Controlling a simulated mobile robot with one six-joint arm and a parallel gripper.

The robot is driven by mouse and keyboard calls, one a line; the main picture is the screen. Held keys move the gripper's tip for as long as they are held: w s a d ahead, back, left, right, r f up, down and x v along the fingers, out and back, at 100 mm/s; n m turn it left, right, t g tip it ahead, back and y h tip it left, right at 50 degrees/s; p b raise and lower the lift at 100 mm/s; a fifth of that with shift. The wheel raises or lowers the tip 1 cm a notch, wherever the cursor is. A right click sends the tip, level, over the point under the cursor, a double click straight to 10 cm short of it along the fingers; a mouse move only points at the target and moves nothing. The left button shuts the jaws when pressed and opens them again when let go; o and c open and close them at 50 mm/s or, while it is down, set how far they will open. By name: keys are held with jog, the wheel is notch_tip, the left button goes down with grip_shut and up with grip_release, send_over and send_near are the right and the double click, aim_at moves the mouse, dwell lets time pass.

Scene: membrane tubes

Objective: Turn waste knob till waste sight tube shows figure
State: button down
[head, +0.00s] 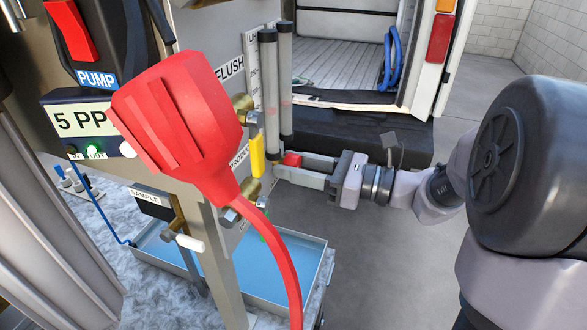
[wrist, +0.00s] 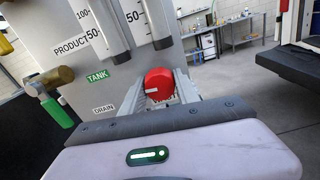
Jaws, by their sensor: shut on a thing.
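My gripper (head: 297,172) reaches in from the right and is shut on a small red knob (head: 291,159) on the panel's edge. In the wrist view the red knob (wrist: 160,82) is a rounded cap with a pale mark at its lower left, between the fingers (wrist: 163,94). Two upright sight tubes stand above it, one nearer (head: 268,90) and one behind (head: 285,80). In the wrist view their lower ends (wrist: 106,22) (wrist: 158,18) show beside scales marked 50 and 100. No waste label is readable, and I cannot read the levels.
A large red plug (head: 175,110) with a red cable hides part of the panel. A yellow handle (head: 257,155) and a white handle (head: 190,243) stick out. A green handle (wrist: 58,113) is at left. A water tray (head: 275,265) is below; open floor lies to the right.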

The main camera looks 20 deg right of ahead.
jog(key=c, duration=0.9)
grip_release()
jog(key=p+v, duration=0.3)
jog(key=v, duration=1.4)
jog(key=shift+s+d, duration=0.1)
jog(key=shift+d, duration=0.05)
